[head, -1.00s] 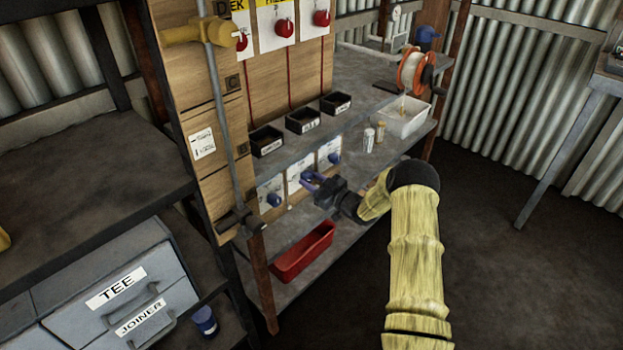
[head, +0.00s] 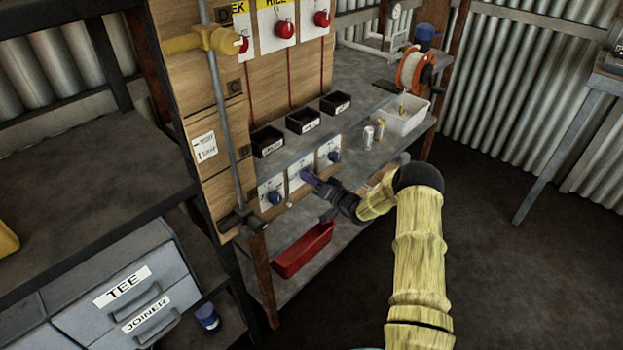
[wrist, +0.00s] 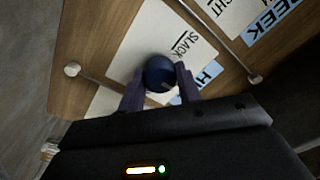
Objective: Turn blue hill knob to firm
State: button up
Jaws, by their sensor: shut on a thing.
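The blue hill knob (wrist: 158,70) is a round dark-blue knob on a white card (wrist: 150,40) in the wrist view. The card reads "SLACK", and a blue strip beginning with "H" is partly hidden behind my gripper. My gripper (wrist: 160,80) has its purple fingers on both sides of the knob and is shut on it. The knob's exact pointer direction is hard to read, and the word "firm" is not visible.
Blue knobs sit on the left (head: 274,198) and right (head: 334,156) of the middle one. Black bins (head: 303,121) stand on the shelf above. A red tray (head: 303,251) lies below.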

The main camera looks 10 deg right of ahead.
jog(key=shift+f+m, duration=0.1)
jog(key=shift+m, duration=0.4)
jog(key=o, duration=1)
jog(key=shift+d, duration=0.1)
jog(key=p+v, duration=0.2)
jog(key=v, duration=1.5)
jog(key=shift+s+p, duration=0.2)
jog(key=shift+p, duration=0.1)
